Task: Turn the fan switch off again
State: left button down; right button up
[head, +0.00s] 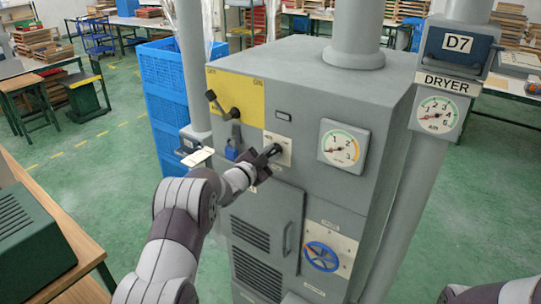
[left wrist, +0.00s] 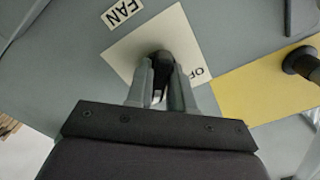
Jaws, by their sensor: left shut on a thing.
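The fan switch (left wrist: 158,60) is a dark knob on a cream plate (left wrist: 125,52) on the grey machine's front. A "FAN" label (left wrist: 122,12) is beside the plate, and part of the word "OFF" shows at the plate's edge. My left gripper (left wrist: 160,82) has its two fingers on either side of the knob, shut on it. In the head view my left gripper (head: 267,153) reaches the cream plate (head: 285,142) and covers most of the knob, so its setting cannot be told. My right gripper is not in view; only part of my right arm shows at bottom right.
On the grey cabinet (head: 300,110), a yellow panel (head: 248,82) with a dark lever is left of the switch, and a gauge (head: 343,146) is right. A blue handwheel (head: 321,256) is below. A dryer post with a gauge (head: 436,114) stands at right.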

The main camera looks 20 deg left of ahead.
pick_arm(q)
jog(key=n, duration=0.1)
jog(key=n+b, duration=0.1)
jog(key=n, duration=0.1)
jog(key=shift+f, duration=0.3)
jog(key=n, duration=0.3)
jog(key=shift+n, duration=0.3)
jog(key=n, duration=0.5)
jog(key=shift+p, duration=0.35)
jog(key=shift+s+f+n+p, duration=0.1)
jog(key=shift+n+p, duration=0.55)
jog(key=shift+n, duration=2.15)
